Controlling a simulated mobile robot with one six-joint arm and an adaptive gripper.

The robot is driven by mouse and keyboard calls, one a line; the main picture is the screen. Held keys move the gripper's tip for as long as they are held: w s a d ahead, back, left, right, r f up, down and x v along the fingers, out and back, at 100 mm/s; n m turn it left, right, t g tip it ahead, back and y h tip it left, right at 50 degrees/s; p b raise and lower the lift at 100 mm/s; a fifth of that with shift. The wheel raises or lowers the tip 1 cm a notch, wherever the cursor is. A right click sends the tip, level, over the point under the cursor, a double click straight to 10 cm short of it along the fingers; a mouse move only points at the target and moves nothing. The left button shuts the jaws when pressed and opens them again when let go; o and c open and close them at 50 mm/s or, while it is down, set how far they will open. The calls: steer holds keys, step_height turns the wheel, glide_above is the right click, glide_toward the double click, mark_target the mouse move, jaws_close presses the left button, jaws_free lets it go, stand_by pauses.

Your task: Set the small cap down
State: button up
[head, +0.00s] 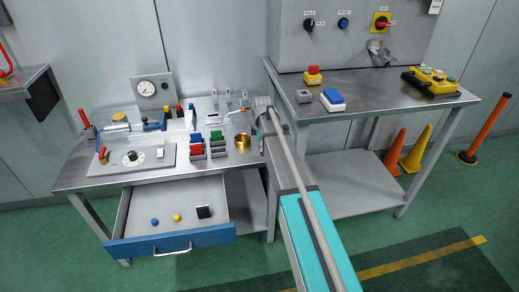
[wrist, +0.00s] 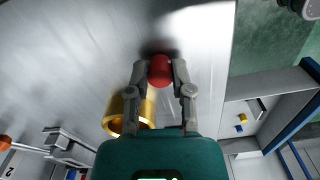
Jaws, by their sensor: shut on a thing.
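The small cap (wrist: 160,70) is red and round and sits between my gripper's (wrist: 160,77) two fingertips in the wrist view. The fingers are shut on its sides. The bare metal worktop (wrist: 70,60) lies beyond it, with a dark shadow close to the cap; I cannot tell if the cap touches the top. In the head view my gripper (head: 262,128) is over the right end of the left bench, and the cap cannot be made out there. A brass cup (wrist: 118,112) stands just left of my gripper in the wrist view; it also shows in the head view (head: 242,143).
Red and green bins (head: 217,145) stand left of the cup. Below, an open drawer (head: 135,215) with a blue front holds a blue piece, a yellow piece and a dark square. A higher bench (head: 375,92) with a red button box (head: 313,76) stands at the right.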

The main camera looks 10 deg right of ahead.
steer(key=shift+f, duration=0.15)
steer(key=o, duration=0.7)
stand_by(0.3)
step_height(320, 180, up, 12)
steer(key=p, duration=1.2)
steer(key=shift+r, duration=0.2)
stand_by(0.5)
